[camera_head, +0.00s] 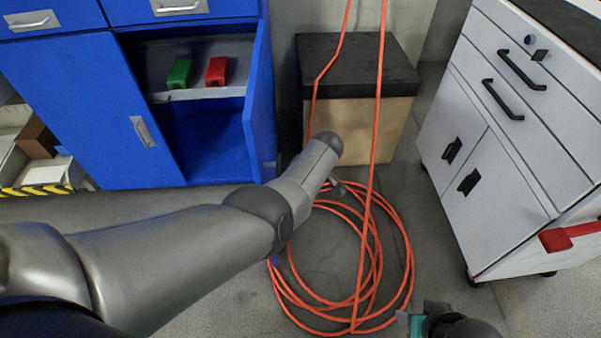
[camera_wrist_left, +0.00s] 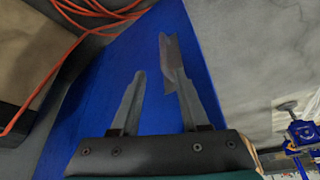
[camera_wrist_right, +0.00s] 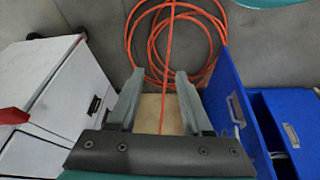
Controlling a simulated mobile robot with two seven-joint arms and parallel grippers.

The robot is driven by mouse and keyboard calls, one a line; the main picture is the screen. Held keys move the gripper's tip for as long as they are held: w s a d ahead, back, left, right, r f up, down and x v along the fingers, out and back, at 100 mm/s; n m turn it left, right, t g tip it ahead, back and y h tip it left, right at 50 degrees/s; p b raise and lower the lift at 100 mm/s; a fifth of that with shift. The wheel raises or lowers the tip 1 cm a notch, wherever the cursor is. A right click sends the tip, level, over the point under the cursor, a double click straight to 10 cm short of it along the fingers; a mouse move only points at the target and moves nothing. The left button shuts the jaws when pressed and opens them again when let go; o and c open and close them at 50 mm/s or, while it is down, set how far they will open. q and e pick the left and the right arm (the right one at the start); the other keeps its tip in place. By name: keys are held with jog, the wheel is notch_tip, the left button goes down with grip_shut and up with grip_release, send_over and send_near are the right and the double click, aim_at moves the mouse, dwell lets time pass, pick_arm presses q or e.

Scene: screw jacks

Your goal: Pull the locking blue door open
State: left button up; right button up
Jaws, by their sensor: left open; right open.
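The blue cabinet stands at the left in the head view. Its right blue door (camera_head: 259,112) is swung outward, showing shelf and interior. Its left blue door (camera_head: 75,110) is closed, with a grey handle (camera_head: 143,131). My left gripper (camera_head: 336,186) is beyond the open door's right side, mostly hidden by my own arm. In the left wrist view its open fingers (camera_wrist_left: 152,60) lie over a blue panel (camera_wrist_left: 105,75); I cannot tell whether they touch it. My right gripper (camera_head: 425,318) is open and empty at the bottom, well away from the cabinet; its fingers show in the right wrist view (camera_wrist_right: 160,76).
A green block (camera_head: 179,73) and a red block (camera_head: 216,71) sit on the cabinet shelf. An orange hose (camera_head: 405,250) lies coiled on the floor before a black-topped box (camera_head: 350,65). A white drawer cabinet (camera_head: 500,150) stands right, with a red item (camera_head: 556,239) nearby.

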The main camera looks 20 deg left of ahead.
aim_at(275, 163)
pick_arm(q)
jog(key=shift+p+v, duration=2.4)
jog(key=shift+v, duration=0.55)
pick_arm(e)
jog(key=s+f+g, duration=0.1)
jog(key=s+f, duration=0.3)
jog(key=f, duration=0.6)
jog(key=shift+d+g, duration=0.35)
jog(key=shift+g, duration=0.05)
